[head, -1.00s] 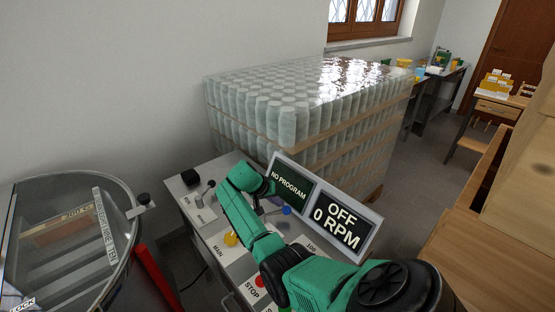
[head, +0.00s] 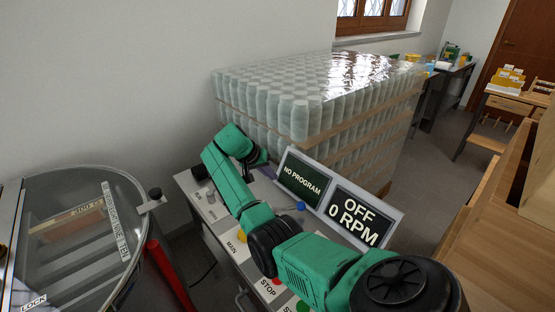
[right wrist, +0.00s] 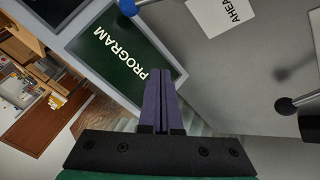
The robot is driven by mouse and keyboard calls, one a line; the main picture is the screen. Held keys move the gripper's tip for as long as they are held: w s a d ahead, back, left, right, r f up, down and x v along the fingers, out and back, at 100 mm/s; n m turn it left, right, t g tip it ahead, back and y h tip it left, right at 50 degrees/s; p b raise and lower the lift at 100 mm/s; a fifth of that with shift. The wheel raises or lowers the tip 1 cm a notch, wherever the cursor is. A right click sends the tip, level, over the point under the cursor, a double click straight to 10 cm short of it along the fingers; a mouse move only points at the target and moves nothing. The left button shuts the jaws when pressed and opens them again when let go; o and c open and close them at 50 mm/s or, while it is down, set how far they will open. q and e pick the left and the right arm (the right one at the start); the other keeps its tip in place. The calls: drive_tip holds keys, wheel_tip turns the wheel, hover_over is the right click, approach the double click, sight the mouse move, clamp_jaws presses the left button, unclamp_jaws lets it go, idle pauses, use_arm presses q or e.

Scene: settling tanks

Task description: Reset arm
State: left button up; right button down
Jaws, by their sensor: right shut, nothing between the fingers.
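My right arm comes in from the lower right and reaches over the control desk (head: 186,183). My right gripper (head: 268,172) is beside the left end of the tilted display; its purple fingers are partly hidden by my wrist. In the right wrist view the fingers (right wrist: 163,72) are pressed together with nothing between them. They overlap the green "NO PROGRAM" screen (right wrist: 118,48) there; I cannot tell whether they touch it. In the head view the display also reads "OFF 0 RPM" (head: 352,216). My left gripper is not in view.
A blue knob (head: 301,206) stands below the display. Black ball-ended levers (right wrist: 286,105) show on the desk. A round lidded tank (head: 75,230) is at left, a wrapped pallet of jars (head: 300,110) behind, and wooden furniture (head: 480,240) at right.

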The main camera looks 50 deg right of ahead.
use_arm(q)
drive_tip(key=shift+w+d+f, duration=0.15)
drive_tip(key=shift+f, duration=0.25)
use_arm(e)
drive_tip(key=shift+w+a+r, duration=0.45)
drive_tip(key=shift+w+r, duration=0.15)
drive_tip(key=shift+r, duration=0.15)
